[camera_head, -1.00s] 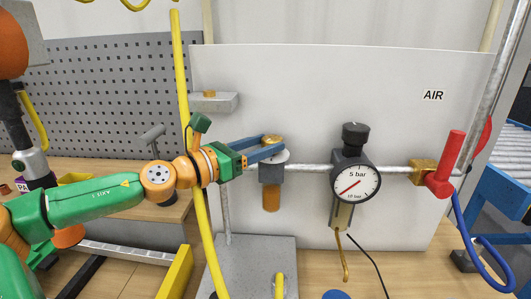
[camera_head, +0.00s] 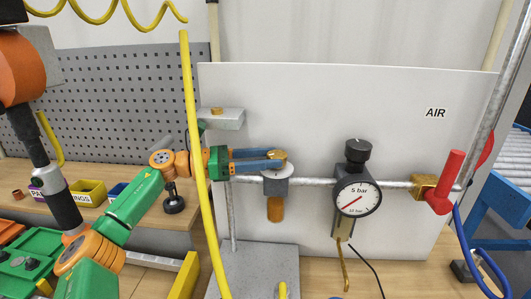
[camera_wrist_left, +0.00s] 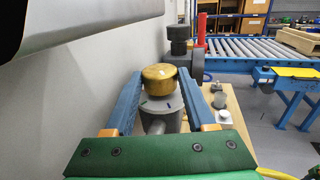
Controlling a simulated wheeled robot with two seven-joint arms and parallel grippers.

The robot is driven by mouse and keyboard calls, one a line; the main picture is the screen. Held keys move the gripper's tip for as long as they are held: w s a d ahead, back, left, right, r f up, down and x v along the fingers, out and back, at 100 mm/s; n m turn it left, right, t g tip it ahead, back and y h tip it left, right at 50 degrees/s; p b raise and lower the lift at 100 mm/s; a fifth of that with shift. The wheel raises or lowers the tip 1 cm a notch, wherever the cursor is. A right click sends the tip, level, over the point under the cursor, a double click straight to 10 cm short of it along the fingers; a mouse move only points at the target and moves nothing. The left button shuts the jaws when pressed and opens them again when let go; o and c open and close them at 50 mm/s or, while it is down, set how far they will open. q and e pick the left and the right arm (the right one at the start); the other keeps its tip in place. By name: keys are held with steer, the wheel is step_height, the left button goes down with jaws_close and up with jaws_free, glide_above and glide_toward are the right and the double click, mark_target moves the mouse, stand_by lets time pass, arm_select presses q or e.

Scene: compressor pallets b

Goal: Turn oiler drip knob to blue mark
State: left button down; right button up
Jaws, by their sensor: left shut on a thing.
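The brass drip knob (camera_head: 279,154) sits on top of the grey oiler body (camera_head: 277,186), with an amber bowl (camera_head: 276,209) below it. My left gripper (camera_head: 274,160) reaches in from the left with blue fingers. It is shut on the knob. In the left wrist view the gold knob (camera_wrist_left: 159,74) stands between the two fingertips (camera_wrist_left: 160,82). Below it the grey oiler top (camera_wrist_left: 158,104) carries a small dark mark on its left and a bluish mark near the middle. Any pointer on the knob cannot be made out. My right gripper is not in view.
A pressure gauge (camera_head: 358,199) with a black knob (camera_head: 358,151) stands right of the oiler on the same pipe. A red valve handle (camera_head: 448,178) is farther right. A yellow hose (camera_head: 191,120) hangs beside my left wrist. The white panel (camera_head: 310,110) stands close behind.

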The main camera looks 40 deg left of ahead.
arm_select(q)
steer(key=shift+r, duration=0.1)
steer(key=shift+c, duration=1.2)
jaws_free()
